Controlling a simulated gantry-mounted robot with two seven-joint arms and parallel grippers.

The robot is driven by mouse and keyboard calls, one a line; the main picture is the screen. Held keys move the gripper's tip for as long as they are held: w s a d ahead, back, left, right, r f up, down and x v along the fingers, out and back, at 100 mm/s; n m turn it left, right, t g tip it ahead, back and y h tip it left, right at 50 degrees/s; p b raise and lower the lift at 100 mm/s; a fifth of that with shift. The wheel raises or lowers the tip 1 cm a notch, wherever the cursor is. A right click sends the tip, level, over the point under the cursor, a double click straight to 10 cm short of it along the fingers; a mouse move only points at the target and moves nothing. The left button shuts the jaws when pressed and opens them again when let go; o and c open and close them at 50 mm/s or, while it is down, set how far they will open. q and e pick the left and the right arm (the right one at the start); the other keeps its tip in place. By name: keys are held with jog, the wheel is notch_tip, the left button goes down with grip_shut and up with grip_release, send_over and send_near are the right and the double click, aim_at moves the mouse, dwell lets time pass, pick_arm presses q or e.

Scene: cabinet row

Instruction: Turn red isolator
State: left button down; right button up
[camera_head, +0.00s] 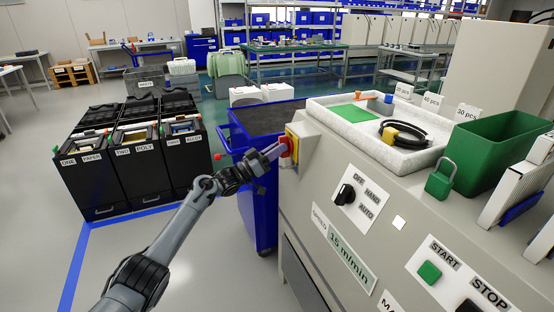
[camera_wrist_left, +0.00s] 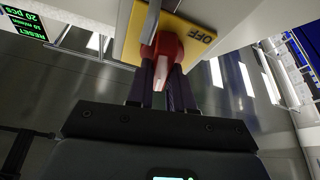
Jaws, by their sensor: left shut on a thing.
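The red isolator (camera_head: 284,147) sits on a yellow plate (camera_head: 292,142) on the left side face of the grey machine cabinet. In the left wrist view the red knob (camera_wrist_left: 166,52) stands out from the yellow plate (camera_wrist_left: 190,35), which bears the word OFF. My left gripper (camera_head: 277,151) reaches it from the left. In the left wrist view its two dark fingers (camera_wrist_left: 165,80) are shut on the knob, one on each side. The far part of the knob is hidden behind the fingers. My right gripper is in neither view.
A blue cart (camera_head: 257,195) stands close behind my left forearm, beside the cabinet. The cabinet's front has a black selector (camera_head: 345,194) and a green START button (camera_head: 429,272). A white tray (camera_head: 398,155) and a green bin (camera_head: 490,148) stand on top. Black bins (camera_head: 130,160) stand left.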

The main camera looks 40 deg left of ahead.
pick_arm(q)
jog(key=shift+m+g+h+b, duration=0.4)
jog(key=shift+m+h+b, duration=0.4)
jog(key=shift+m+b, duration=0.9)
jog(key=shift+m+p, duration=0.3)
jog(key=c, duration=1)
grip_release()
jog(key=shift+a, duration=0.1)
jog(key=p+v, duration=0.5)
jog(key=v, duration=0.5)
jog(key=shift+s+a+f, duration=0.15)
jog(key=shift+s+f, duration=0.1)
jog(key=shift+s, duration=0.05)
